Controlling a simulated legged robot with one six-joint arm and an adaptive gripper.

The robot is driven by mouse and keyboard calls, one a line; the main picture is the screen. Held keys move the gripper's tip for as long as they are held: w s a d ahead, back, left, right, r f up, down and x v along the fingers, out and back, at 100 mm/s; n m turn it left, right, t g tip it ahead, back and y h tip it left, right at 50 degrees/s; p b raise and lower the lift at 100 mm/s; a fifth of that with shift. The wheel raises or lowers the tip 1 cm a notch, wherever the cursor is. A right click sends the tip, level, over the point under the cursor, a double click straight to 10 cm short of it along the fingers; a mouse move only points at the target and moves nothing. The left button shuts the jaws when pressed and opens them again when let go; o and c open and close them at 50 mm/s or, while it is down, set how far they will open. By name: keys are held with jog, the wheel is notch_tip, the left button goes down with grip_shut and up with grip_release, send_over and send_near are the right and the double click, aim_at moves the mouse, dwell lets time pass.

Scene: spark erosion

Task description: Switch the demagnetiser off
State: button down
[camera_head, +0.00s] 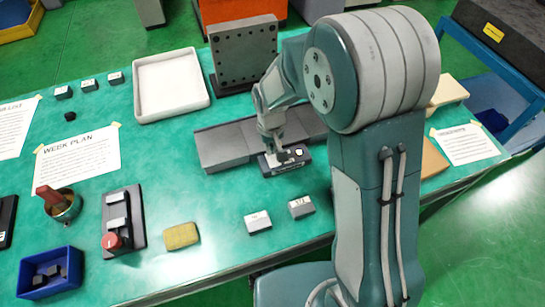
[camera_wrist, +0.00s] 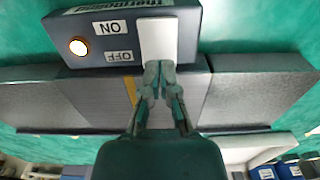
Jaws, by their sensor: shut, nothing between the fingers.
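A dark switch box (camera_head: 270,168) stands at the front edge of a long grey block (camera_head: 222,145). In the wrist view the switch box (camera_wrist: 90,35) carries a pale rocker plate (camera_wrist: 158,38), ON and OFF labels and a glowing round lamp (camera_wrist: 78,47). A label at its top edge is cut off; I cannot read it as demagnetiser. My gripper (camera_head: 283,157) is shut and empty, pointing down at the box. In the wrist view my gripper (camera_wrist: 159,68) has its fingertips at the rocker's OFF-side end, partly covering it. I cannot tell whether they touch.
A white tray (camera_head: 140,95) and an upright drilled plate (camera_head: 243,60) stand behind. Two small grey blocks (camera_head: 258,222) and a yellow pad (camera_head: 181,236) lie in front. A unit with a red knob (camera_head: 113,241) and a blue bin (camera_head: 50,288) are at front left.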

jog(key=shift+f, duration=0.5)
dwell(0.3)
jog(key=shift+r, duration=3.5)
jog(key=shift+r, duration=0.1)
jog(key=s+d+r+m+t, duration=0.1)
jog(key=s+d+r, duration=0.3)
jog(key=r, duration=0.2)
jog(key=s+d+r+t, duration=0.2)
jog(key=s+d+r, duration=0.1)
jog(key=r, duration=0.3)
jog(key=s+d+r+m+t, duration=0.1)
jog(key=s+d+r, duration=0.1)
jog(key=s, duration=0.4)
jog(key=s+d+r+m+t, duration=0.1)
jog(key=s+d+r, duration=0.2)
jog(key=s, duration=0.3)
jog(key=shift+d+t, duration=0.3)
jog(key=shift+s+r, duration=0.1)
